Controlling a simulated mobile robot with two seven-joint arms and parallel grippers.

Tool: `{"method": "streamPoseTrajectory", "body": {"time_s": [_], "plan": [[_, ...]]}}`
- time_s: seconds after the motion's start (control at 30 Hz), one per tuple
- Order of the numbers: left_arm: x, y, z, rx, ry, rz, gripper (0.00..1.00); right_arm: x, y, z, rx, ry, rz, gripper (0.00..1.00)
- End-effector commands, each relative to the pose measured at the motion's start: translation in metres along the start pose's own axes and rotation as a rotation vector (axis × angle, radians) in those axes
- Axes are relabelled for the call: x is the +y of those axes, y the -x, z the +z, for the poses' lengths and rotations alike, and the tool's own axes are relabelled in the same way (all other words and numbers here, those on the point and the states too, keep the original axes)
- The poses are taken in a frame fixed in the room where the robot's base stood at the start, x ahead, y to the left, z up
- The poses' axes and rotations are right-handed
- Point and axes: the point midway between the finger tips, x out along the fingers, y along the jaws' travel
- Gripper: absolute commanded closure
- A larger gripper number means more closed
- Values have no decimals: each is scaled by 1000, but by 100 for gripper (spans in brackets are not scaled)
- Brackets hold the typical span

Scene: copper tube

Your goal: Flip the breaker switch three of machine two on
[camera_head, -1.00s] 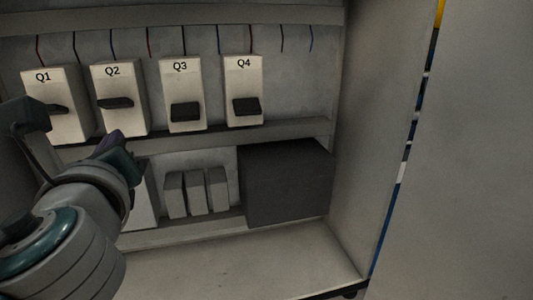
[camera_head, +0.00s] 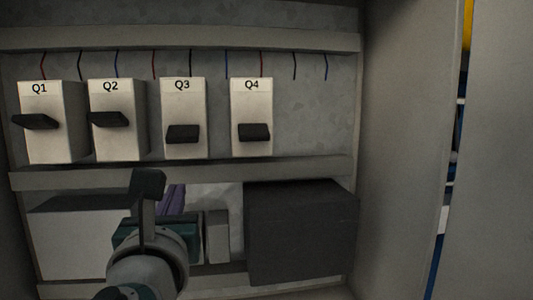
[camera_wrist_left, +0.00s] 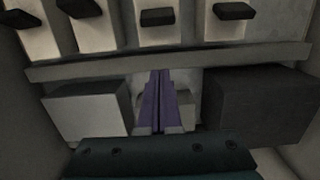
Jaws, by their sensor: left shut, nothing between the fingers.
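Breaker switch Q3 (camera_head: 184,108) is the third white breaker in the cabinet. Its black lever (camera_head: 183,134) sits low on the front, level with the lever of Q4 and lower than those of Q1 and Q2. What looks like the same lever shows at the top of the left wrist view (camera_wrist_left: 158,16). My left gripper (camera_head: 176,188) is below Q3, under the rail and apart from the lever. Its purple fingers (camera_wrist_left: 160,73) are shut and empty, pointing toward the rail under Q3. Its wrist partly hides the fingers in the head view. My right gripper is out of view.
Breakers Q1 (camera_head: 53,146), Q2 (camera_head: 112,143) and Q4 (camera_head: 252,106) stand beside Q3. A grey rail (camera_head: 280,171) runs beneath them. A dark box (camera_head: 302,235) and a light box (camera_head: 80,240) flank the gripper. The cabinet side wall (camera_head: 405,150) is at right.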

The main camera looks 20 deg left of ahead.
Motion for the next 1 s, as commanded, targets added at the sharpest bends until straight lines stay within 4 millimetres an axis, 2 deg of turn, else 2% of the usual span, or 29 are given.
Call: {"method": "streamPoseTrajectory", "body": {"time_s": [0.17, 0.4, 0.53, 0.6, 0.7, 1.0], "plan": [[0, -24, -1, -4, 3, 2, 100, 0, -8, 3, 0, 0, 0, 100], [1, -76, -2, -4, 3, 3, 100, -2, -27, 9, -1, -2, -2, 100], [1, -99, 1, -3, 3, 1, 100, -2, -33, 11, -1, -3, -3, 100], [0, -92, 19, -2, 6, 0, 100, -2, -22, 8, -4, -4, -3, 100], [1, -88, 29, -1, 4, 1, 100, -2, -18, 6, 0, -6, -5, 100], [0, -83, 38, 0, 1, 1, 100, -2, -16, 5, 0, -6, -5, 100]]}}
